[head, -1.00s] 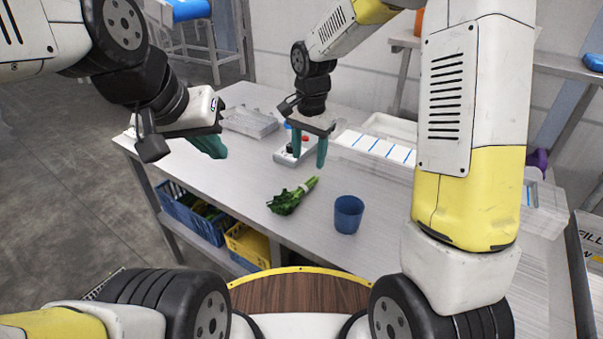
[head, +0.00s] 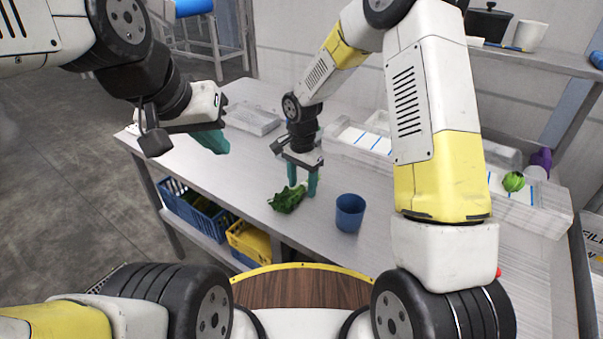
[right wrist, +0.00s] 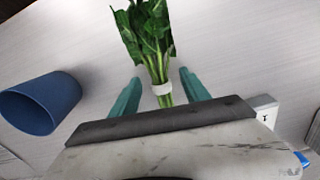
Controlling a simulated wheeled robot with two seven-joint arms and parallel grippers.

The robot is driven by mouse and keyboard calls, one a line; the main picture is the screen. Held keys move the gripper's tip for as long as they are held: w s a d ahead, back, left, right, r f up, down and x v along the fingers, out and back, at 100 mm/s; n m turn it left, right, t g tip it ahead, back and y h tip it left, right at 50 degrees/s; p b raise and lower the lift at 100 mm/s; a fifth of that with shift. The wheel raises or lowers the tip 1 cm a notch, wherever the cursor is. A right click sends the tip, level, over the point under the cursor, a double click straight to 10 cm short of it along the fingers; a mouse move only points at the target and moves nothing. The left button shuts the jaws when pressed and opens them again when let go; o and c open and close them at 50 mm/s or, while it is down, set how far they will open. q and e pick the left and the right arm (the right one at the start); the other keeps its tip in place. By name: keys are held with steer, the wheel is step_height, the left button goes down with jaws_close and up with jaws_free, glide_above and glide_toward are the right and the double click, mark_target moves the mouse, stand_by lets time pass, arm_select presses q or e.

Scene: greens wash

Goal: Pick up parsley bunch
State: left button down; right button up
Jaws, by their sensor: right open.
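The parsley bunch (head: 287,200) lies on the metal table, green leaves toward the front left in the head view. In the right wrist view the parsley bunch (right wrist: 152,45) shows its leaves at the top and a white band around its stems. My right gripper (head: 303,190) is open and low over the stem end. In the right wrist view the teal fingers of the right gripper (right wrist: 158,85) stand on either side of the stems, with gaps on both sides. My left gripper (head: 215,142) is raised over the table's left part; its finger gap does not show clearly.
A blue cup (head: 350,213) stands right of the parsley, and also shows in the right wrist view (right wrist: 40,103). A clear tray (head: 255,120) lies at the back left. White bins (head: 360,143) line the back. Blue (head: 196,213) and yellow (head: 250,243) crates sit below the table.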

steer(key=shift+c, duration=0.4)
steer(key=c, duration=1.1)
steer(key=shift+o, duration=0.2)
steer(key=shift+r, duration=0.1)
